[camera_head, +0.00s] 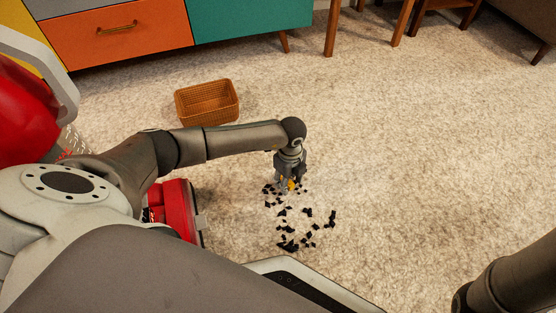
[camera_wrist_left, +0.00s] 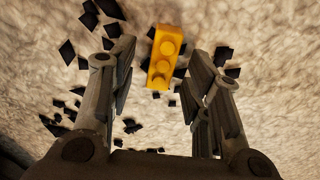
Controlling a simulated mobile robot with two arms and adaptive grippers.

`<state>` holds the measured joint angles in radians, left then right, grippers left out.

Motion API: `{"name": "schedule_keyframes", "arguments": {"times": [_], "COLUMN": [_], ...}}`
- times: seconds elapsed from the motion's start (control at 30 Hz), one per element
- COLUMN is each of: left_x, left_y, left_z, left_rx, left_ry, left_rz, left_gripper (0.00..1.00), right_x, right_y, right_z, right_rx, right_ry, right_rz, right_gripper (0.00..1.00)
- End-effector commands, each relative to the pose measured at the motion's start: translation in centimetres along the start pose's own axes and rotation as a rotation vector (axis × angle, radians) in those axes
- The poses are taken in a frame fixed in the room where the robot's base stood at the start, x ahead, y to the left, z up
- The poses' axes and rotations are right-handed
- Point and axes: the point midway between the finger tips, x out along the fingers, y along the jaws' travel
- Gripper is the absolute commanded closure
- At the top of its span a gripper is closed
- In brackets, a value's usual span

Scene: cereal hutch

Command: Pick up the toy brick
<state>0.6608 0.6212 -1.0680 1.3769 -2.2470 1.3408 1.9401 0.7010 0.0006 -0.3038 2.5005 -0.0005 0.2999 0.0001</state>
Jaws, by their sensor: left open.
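The toy brick (camera_wrist_left: 164,58) is yellow with a row of studs and lies on the carpet. In the left wrist view it shows at the upper middle, between the two fingertips. In the head view only a small yellow bit of the brick (camera_head: 291,185) shows, at my gripper's fingers. My left gripper (camera_head: 288,184) points down at the carpet. Its fingers (camera_wrist_left: 160,60) are apart on either side of the brick, and I see a gap between them and it. My right gripper is not in view.
Several dark flakes (camera_head: 308,226) are scattered on the pale carpet (camera_head: 430,150) around and in front of the brick. A wicker basket (camera_head: 207,102) stands behind my left arm. A colourful cabinet (camera_head: 130,40) and wooden furniture legs (camera_head: 332,30) line the back. The carpet at right is clear.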

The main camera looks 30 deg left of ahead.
Motion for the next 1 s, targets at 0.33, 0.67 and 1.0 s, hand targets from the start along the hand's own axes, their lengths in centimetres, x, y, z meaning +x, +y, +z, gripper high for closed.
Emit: {"name": "schedule_keyframes", "arguments": {"times": [0.33, 0.67, 1.0], "left_x": [0.71, 0.69, 0.44], "left_y": [0.11, 0.10, 0.06], "left_z": [-0.89, -0.85, -0.67], "left_rx": [0.000, 0.000, -0.001], "left_ry": [0.000, 0.000, 0.000], "left_rz": [0.000, -0.001, -0.001], "left_gripper": [0.55, 0.93, 0.93], "right_x": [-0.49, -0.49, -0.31], "right_y": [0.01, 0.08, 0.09], "right_z": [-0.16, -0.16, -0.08], "right_rx": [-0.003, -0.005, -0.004], "right_ry": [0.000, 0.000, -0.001], "right_rz": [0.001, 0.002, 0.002], "right_gripper": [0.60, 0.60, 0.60]}}
